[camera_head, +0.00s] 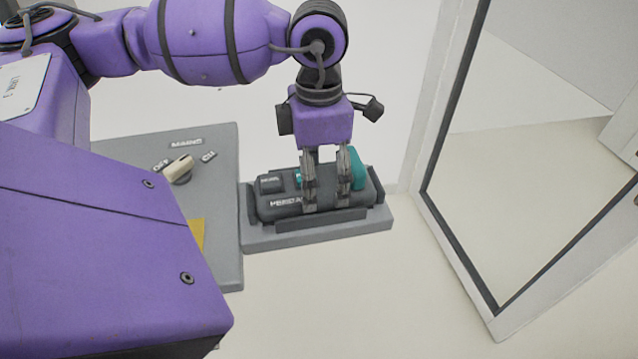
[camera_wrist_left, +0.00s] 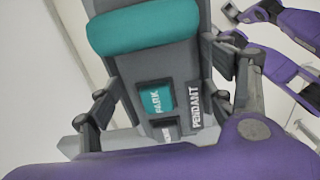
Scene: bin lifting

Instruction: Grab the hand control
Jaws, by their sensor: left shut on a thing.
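The hand control (camera_head: 278,204) is a dark grey pendant with teal parts, lying in a grey cradle (camera_head: 300,235) in the head view. My left gripper (camera_head: 326,200) reaches down over it from above, with its fingers shut on the pendant's body. In the left wrist view the hand control (camera_wrist_left: 150,75) shows a teal band, a teal button marked PARK and a label reading PENDANT. The fingers of my left gripper (camera_wrist_left: 160,105) are on either side of it. The pendant's far end is partly hidden by the gripper. My right gripper does not show in the head view.
A grey panel (camera_head: 215,215) with a cream rotary switch (camera_head: 178,168) marked OFF and ON stands left of the cradle. A white-framed opening with a dark edge (camera_head: 445,165) is on the right. The pale surface in front of the cradle is clear.

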